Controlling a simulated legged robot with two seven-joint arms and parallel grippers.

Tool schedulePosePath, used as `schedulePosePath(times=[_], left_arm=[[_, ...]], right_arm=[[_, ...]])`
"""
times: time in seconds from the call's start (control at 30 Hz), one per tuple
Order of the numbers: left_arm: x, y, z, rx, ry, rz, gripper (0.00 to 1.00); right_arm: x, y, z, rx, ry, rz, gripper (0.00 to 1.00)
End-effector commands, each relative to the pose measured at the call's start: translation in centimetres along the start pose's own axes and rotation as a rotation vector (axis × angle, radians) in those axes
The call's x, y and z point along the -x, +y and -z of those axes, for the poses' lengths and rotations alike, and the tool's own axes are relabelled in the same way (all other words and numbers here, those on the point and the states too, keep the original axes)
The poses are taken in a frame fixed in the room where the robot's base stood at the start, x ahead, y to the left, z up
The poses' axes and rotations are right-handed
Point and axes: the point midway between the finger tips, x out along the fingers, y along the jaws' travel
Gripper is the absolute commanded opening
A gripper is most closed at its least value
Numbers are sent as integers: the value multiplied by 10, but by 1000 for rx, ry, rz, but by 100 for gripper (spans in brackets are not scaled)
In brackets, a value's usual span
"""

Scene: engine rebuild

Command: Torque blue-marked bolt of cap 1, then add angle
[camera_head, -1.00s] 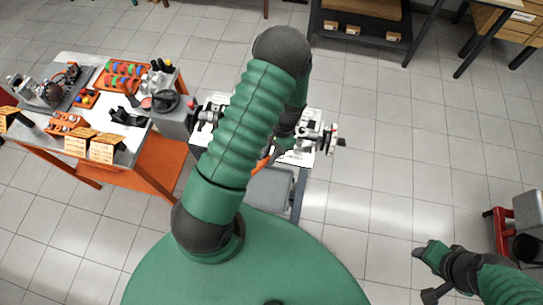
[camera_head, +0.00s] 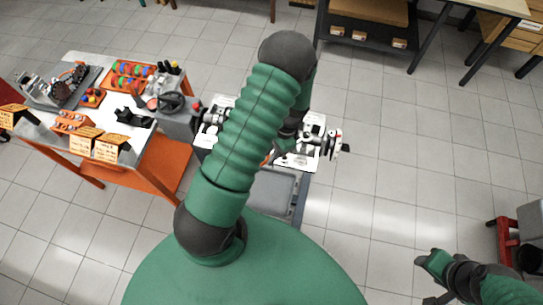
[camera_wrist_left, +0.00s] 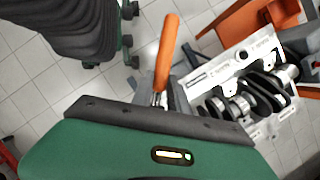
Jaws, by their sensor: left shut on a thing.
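My left gripper (camera_head: 284,146) is partly hidden behind my own green arm in the head view, over the crankshaft stand. In the left wrist view it is shut on a tool with an orange handle (camera_wrist_left: 166,52), which sticks out past the dark edge of the gripper. The crankshaft (camera_wrist_left: 250,98) lies on a pale block (camera_wrist_left: 205,75) to the right of the handle. One end of the crankshaft assembly (camera_head: 332,144) shows in the head view. I cannot make out cap 1 or a blue-marked bolt. My right gripper (camera_head: 434,280) is at the lower right over bare floor, its jaws unclear.
A workbench (camera_head: 160,135) with orange legs stands at the left, holding trays, dark parts and orange labelled boxes (camera_head: 108,148). A grey tray (camera_head: 272,190) is on the near side of the stand. A shelf (camera_head: 370,40) stands at the back. The floor at right is mostly clear.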

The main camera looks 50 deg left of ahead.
Motion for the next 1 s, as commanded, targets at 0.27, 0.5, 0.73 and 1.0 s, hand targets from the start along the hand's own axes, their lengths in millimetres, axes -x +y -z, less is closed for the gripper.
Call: schedulePosePath(times=[0.27,0.5,0.73,1.0], left_arm=[[0,-1,-1,-5,-2,2,0],[0,-7,-1,-35,-2,15,0],[1,-15,0,-82,-1,34,0],[1,-17,0,-96,-1,40,0]], right_arm=[[0,0,0,0,0,0,44],[0,0,0,0,0,0,44],[0,0,0,0,0,0,44],[0,0,0,0,0,0,44]])
